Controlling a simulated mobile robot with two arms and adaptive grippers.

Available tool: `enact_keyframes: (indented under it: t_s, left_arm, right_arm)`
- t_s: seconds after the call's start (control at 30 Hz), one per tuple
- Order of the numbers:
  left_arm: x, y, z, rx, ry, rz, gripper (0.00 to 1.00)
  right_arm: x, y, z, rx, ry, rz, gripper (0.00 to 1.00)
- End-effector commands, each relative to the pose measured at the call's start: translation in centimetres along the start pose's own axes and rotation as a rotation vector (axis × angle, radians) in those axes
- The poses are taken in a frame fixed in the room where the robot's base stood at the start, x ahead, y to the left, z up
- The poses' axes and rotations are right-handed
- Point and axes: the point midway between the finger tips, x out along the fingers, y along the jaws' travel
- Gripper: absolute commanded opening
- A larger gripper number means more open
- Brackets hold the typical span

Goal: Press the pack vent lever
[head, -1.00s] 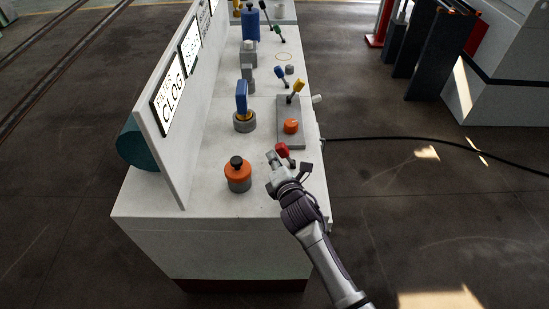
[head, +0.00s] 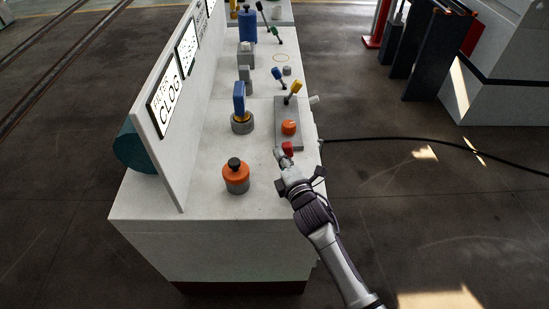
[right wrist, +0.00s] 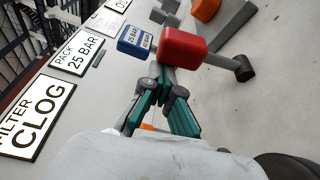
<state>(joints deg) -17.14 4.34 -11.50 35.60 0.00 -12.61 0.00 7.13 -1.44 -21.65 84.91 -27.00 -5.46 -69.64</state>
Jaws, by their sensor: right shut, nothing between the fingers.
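A red block-shaped handle (head: 288,148), apparently the lever, stands near the bench's right edge in the head view. In the right wrist view the red handle (right wrist: 184,46) is large and close, beside a grey rod with a dark end (right wrist: 243,68). No label naming it is readable. My right gripper (head: 280,155) is shut and empty, just on the near side of the red handle. In the right wrist view its teal fingers (right wrist: 164,78) come together right at the handle's lower left edge; I cannot tell whether they touch. My left gripper is not in view.
On the white bench (head: 160,205) stand an orange knob (head: 289,127) on a grey plate, a yellow-tipped lever (head: 294,88), a blue-handled valve (head: 239,100) and an orange cylinder (head: 236,175). A sign panel (head: 150,110) walls the left side. A black cable (head: 420,140) lies right.

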Motion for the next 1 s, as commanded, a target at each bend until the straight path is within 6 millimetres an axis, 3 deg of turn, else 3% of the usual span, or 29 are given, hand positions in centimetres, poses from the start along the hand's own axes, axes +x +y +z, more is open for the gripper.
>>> enact_keyframes:
  t_s: [0.5, 1.0]
  left_arm:
    - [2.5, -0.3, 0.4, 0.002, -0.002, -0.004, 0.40]
    - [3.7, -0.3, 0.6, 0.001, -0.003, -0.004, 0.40]
  right_arm:
    - [-1.3, -0.2, 3.9, 0.434, -0.003, 0.152, 0.00]
    - [-1.9, -0.6, 5.5, 0.636, -0.003, 0.220, 0.00]
